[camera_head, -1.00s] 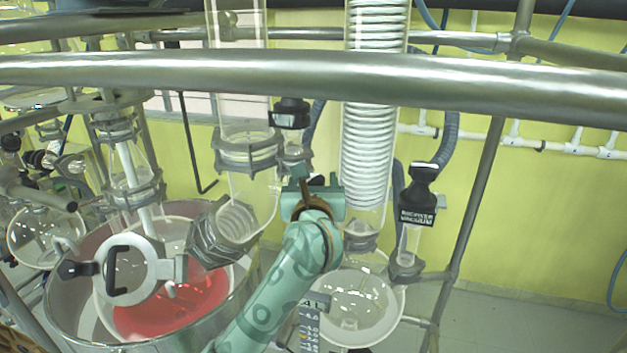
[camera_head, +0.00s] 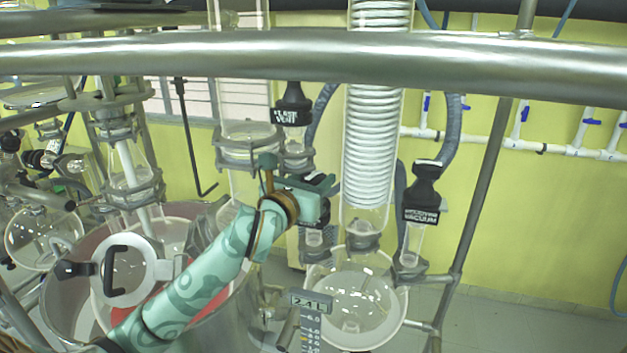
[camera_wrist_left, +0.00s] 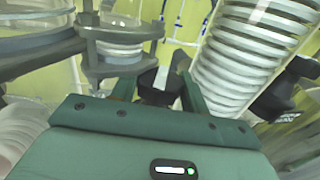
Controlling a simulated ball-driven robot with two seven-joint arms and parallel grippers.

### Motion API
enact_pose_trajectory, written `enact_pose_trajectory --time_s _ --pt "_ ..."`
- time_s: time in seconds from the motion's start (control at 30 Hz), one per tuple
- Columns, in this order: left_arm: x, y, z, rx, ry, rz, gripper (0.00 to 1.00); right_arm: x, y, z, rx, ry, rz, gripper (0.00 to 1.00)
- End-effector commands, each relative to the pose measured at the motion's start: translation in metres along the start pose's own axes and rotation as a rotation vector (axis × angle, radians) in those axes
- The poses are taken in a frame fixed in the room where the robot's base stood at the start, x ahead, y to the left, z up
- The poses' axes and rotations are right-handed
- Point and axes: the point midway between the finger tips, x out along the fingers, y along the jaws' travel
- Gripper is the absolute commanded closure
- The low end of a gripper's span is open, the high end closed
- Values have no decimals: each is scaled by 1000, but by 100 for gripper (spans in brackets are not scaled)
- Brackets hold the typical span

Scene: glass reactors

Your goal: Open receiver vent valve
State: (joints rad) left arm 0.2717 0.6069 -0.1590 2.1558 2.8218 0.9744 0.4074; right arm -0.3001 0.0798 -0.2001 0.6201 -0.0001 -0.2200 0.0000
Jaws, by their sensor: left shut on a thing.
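My left gripper (camera_head: 322,192) is in the middle of the head view, between the left glass column and the coiled condenser. Its jaws are shut on a small black valve handle (camera_wrist_left: 160,82), which shows between the fingers in the left wrist view. In the head view the gripper largely hides this handle; a short glass neck (camera_head: 314,238) shows just below it. The receiver flask (camera_head: 352,305), round and clear, hangs below and to the right. My right gripper is in neither view.
A black labelled vent valve (camera_head: 292,105) is above my gripper, and a black labelled vacuum valve (camera_head: 423,195) is to its right. The coiled condenser (camera_head: 370,150) stands close by. A thick steel rail (camera_head: 480,75) crosses in front. A volume display (camera_head: 311,302) sits below.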

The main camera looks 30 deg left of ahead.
Motion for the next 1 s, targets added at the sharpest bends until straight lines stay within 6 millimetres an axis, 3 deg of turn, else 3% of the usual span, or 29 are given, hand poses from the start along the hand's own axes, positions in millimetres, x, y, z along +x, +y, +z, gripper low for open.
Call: enact_pose_trajectory --time_s 0.33,0.6,0.93,0.97,1.0 --pt "0 -4 1 -14 5 329 75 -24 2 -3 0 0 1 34" --pt "1 -3 -3 -10 5 655 75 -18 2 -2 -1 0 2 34" --pt "0 -1 -1 -3 2 730 75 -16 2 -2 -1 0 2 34" --pt "0 -1 -1 -3 2 730 46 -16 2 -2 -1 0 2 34" --pt "0 -1 -1 -2 2 730 40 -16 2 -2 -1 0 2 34"
